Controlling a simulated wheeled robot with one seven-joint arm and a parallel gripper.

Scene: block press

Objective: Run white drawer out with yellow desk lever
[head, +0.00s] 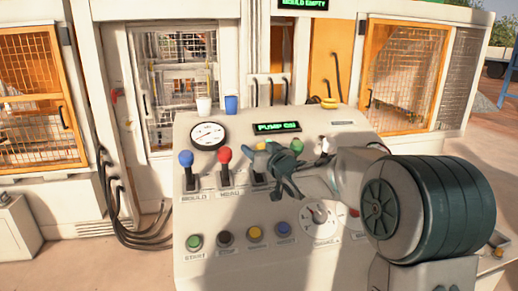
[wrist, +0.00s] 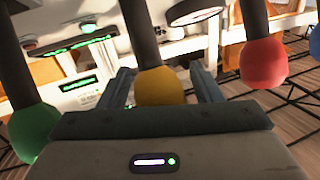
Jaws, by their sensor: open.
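The yellow desk lever's knob (wrist: 160,87) sits between the two spread fingers of my gripper (wrist: 161,84) in the wrist view. Small gaps seem to show on both sides of it, so I see no clear grip. In the head view my gripper (head: 277,163) is over the lever row on the sloped desk (head: 215,265), and it hides most of the yellow lever. The yellow lever stands between the red-knobbed lever (head: 224,155) and the green-knobbed lever (head: 297,145). I cannot pick out the white drawer in either view.
A blue-knobbed lever (head: 186,158) and a white-knobbed lever (head: 324,144) stand in the same row. Several push buttons and a dial (head: 318,213) lie below. A gauge (head: 208,135), a lit "PUMP ON" display (head: 277,127), and white and blue cups (head: 231,103) are at the back.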

